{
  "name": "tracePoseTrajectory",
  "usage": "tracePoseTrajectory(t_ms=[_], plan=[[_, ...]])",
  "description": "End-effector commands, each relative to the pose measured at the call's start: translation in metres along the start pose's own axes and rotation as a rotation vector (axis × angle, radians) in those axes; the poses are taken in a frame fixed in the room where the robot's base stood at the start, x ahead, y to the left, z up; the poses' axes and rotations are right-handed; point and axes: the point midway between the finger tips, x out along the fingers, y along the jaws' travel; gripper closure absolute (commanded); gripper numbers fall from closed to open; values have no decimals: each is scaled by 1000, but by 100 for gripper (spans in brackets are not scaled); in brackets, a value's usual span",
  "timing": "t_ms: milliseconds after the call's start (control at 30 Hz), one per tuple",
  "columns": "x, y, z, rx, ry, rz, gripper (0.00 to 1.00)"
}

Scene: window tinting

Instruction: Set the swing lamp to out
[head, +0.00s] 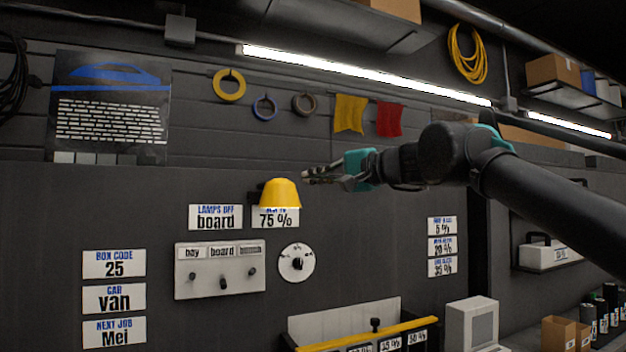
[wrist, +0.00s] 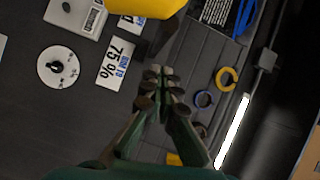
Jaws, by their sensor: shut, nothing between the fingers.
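The swing lamp, with a yellow shade (head: 279,193), is on the dark wall in front of the 75 % sign in the head view. Its dark mount shows at the shade's left. In the wrist view the yellow shade (wrist: 156,15) fills part of the top edge. My gripper (head: 306,174) is just to the right of the lamp and slightly above it in the head view. In the wrist view my gripper (wrist: 160,72) has its fingertips together, with nothing between them. The fingertips appear apart from the shade. Most of the lamp's arm is hidden.
A switch panel (head: 220,271) with several knobs and a round dial (head: 297,263) are below the lamp. Signs (head: 114,264) hang at the left. Tape rolls (head: 229,85) and cloths (head: 349,114) hang above. A yellow-edged rack (head: 368,333) is below.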

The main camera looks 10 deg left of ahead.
Motion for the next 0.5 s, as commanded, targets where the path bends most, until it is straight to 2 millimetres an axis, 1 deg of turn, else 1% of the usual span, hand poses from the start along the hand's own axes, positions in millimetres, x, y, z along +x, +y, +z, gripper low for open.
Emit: tracePoseTrajectory(t_ms=[300, 400, 500], plan=[[-56, -2, 10, 1, 8, 2, 100], [-73, -3, 14, 1, 9, 2, 100], [-84, -3, 17, 1, 8, 1, 100]])
